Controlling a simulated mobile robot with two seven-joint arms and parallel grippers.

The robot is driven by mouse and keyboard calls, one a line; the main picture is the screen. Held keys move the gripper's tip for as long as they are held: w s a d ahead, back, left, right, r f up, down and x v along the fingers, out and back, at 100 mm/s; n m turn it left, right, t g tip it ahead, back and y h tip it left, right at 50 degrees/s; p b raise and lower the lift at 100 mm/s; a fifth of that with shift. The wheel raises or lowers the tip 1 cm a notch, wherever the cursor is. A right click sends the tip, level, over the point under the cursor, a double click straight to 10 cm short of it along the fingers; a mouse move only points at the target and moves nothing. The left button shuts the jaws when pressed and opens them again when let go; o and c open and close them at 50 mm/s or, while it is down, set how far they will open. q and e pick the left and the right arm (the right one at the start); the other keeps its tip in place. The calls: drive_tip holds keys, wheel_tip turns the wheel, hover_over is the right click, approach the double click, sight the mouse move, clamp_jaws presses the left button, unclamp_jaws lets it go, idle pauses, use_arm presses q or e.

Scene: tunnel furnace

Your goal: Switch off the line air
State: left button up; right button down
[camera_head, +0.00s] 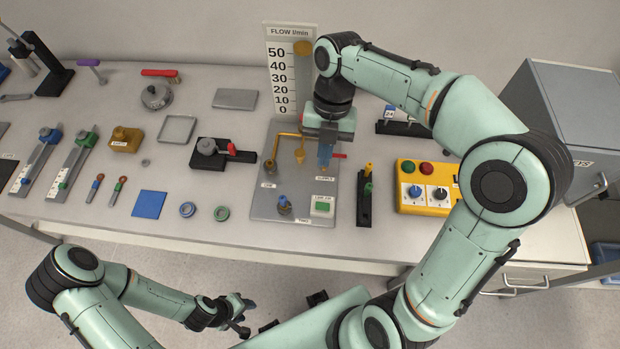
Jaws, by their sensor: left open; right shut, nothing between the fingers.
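A grey air panel (262,201) lies on the bench, with a yellow pipe (299,151), a blue-topped knob (284,204) and a small white box with a green face (322,207). Its small labels are hard to read; one near my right gripper seems to say SUPPLY. My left gripper (243,316) is open and empty in front of the bench.
A flow scale (289,75) stands behind the panel, with a yellow float (302,48) near the top. A black fixture (222,153) stands left. My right arm crosses the right side.

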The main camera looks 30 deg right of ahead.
use_arm(q)
drive_tip(key=shift+s, duration=0.25)
use_arm(e)
drive_tip(key=shift+s, duration=0.3)
drive_tip(key=b, duration=0.1)
approach(316, 204)
drive_tip(key=x, duration=0.5)
drive_tip(key=shift+s, duration=0.35)
use_arm(q)
drive_tip(key=shift+s+f, duration=0.7)
drive_tip(key=shift+f, duration=0.25)
use_arm(e)
drive_tip(key=shift+w+a+f, duration=0.15)
drive_tip(key=shift+f, duration=0.6)
